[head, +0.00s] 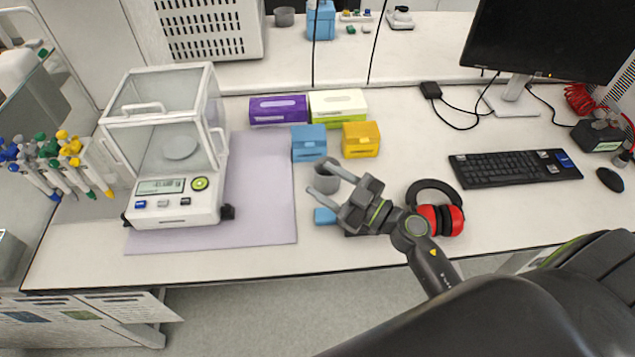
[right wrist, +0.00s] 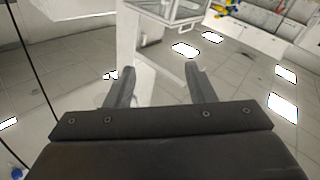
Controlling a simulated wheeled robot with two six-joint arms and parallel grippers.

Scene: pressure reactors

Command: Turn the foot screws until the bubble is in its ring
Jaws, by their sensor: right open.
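The balance (head: 175,208) with a glass draft shield stands on a lavender mat (head: 262,195) at the left of the bench. A black foot screw (head: 228,212) shows at its front right corner and another (head: 126,219) at its front left. A round yellow-green level (head: 200,184) sits on the front panel beside the display; its bubble is too small to place against the ring. My right gripper (head: 320,177) is open and empty, right of the mat and apart from the balance, fingers pointing left. Its spread fingers show in the right wrist view (right wrist: 160,74). My left gripper is out of view.
A grey cup (head: 325,179) stands just behind my right gripper. Blue (head: 308,142) and yellow (head: 360,139) boxes stand further back. Red ear defenders (head: 440,218) lie to the right. Pipettes (head: 60,160) hang left of the balance. The mat between the balance and my gripper is clear.

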